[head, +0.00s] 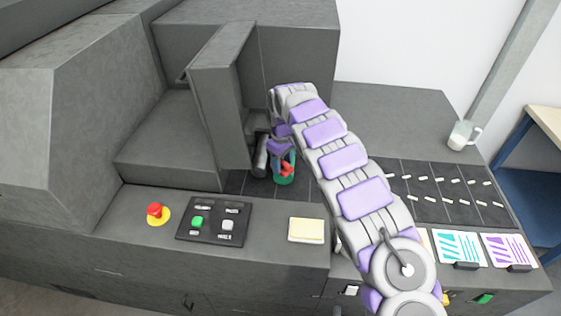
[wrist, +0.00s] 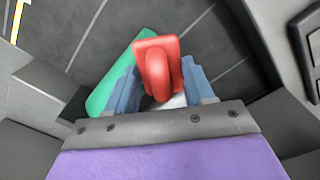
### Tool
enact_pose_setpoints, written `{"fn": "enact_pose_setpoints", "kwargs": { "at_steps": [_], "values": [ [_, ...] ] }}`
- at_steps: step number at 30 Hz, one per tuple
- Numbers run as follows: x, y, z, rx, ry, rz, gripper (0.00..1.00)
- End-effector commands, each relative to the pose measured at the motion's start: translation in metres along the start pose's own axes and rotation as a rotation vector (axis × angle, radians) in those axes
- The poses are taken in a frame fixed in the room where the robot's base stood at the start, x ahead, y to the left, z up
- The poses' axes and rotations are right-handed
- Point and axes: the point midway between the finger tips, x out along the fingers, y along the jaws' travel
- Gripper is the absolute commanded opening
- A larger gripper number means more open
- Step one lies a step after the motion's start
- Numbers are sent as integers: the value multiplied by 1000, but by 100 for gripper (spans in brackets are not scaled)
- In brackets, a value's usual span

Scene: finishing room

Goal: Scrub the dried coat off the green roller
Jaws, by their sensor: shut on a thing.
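The green roller (wrist: 112,88) lies on the dark surface under my gripper in the wrist view. In the head view, part of the green roller (head: 286,182) shows just below the fingertips. My gripper (wrist: 158,88) has its blue fingers shut on a red tool with a looped handle (wrist: 154,62), which also shows in the head view (head: 287,169). The red tool overlaps the roller in the wrist view. A pale part shows beneath it. I cannot tell whether tool and roller touch. The roller's coat cannot be made out.
A tall grey guard (head: 222,95) stands close left of my gripper (head: 284,165). A button panel (head: 213,221), a red stop button (head: 155,209) and a pale yellow pad (head: 306,230) are in front. A clear jug (head: 463,135) stands at the back right.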

Motion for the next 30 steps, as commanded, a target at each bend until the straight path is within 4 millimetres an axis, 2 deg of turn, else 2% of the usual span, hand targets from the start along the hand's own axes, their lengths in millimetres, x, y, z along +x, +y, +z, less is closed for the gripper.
{"fn": "enact_pose_setpoints", "kwargs": {
  "at_steps": [14,24,30],
  "values": [
    [-4,23,-23,-2,2,1,28],
    [2,29,-21,3,0,3,28],
    [3,18,-13,1,-3,2,28]
  ]
}}
